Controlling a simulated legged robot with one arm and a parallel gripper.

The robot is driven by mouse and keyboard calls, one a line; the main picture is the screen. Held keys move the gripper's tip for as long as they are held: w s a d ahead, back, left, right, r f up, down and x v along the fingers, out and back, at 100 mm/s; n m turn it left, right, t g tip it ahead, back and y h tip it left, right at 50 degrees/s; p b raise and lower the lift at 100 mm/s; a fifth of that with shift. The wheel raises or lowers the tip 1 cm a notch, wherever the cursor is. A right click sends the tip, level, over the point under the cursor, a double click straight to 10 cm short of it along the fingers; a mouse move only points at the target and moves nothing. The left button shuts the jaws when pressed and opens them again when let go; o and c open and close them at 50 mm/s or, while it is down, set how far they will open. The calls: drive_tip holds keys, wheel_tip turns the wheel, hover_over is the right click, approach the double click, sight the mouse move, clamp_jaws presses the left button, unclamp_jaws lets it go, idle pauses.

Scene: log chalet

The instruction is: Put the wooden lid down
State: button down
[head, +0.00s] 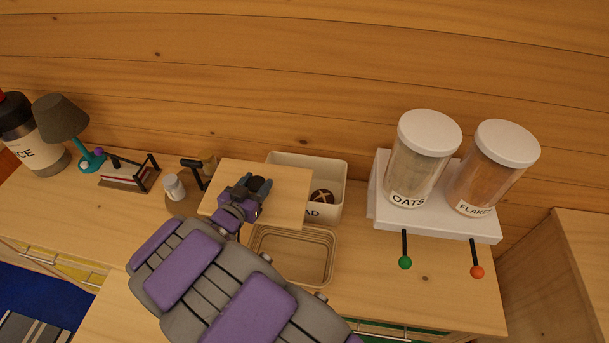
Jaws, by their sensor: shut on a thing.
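The wooden lid (285,188) is a flat, pale rectangular board in the middle of the head view. My gripper (257,186) is shut on it, at a dark round knob on its upper face. The lid covers the left part of a white bread bin (334,172) marked with letters ending in "AD". A round brown loaf with a pale cross (321,197) shows in the bin's open right part. I cannot tell whether the lid touches the bin's rim.
A shallow woven basket (325,255) stands in front of the bin and looks empty. Oats (420,160) and flakes (494,168) dispensers stand on a white stand at right. Counter right of the basket is clear.

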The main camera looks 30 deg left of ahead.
sight(301, 169)
drive_tip(key=shift+w+a, duration=0.15)
drive_tip(key=shift+w, duration=0.05)
drive_tip(key=w+d+f+b, duration=0.1)
drive_tip(key=w+d, duration=0.1)
drive_tip(key=w, duration=0.2)
drive_tip(key=w+d+f+b, duration=0.1)
drive_tip(key=w+d, duration=0.1)
drive_tip(key=w, duration=0.3)
drive_tip(key=w+d+f+b, duration=0.1)
drive_tip(key=w+d, duration=0.1)
drive_tip(key=w, duration=0.3)
drive_tip(key=shift+w+d+f+b, duration=0.25)
drive_tip(key=shift+d+f+b, duration=0.05)
drive_tip(key=shift+f+b, duration=0.1)
drive_tip(key=shift+f, duration=0.4)
drive_tip(key=shift+c, duration=2.2)
unclamp_jaws()
drive_tip(key=shift+a, duration=0.2)
drive_tip(key=shift+d, duration=0.1)
drive_tip(key=shift+f, duration=0.1)
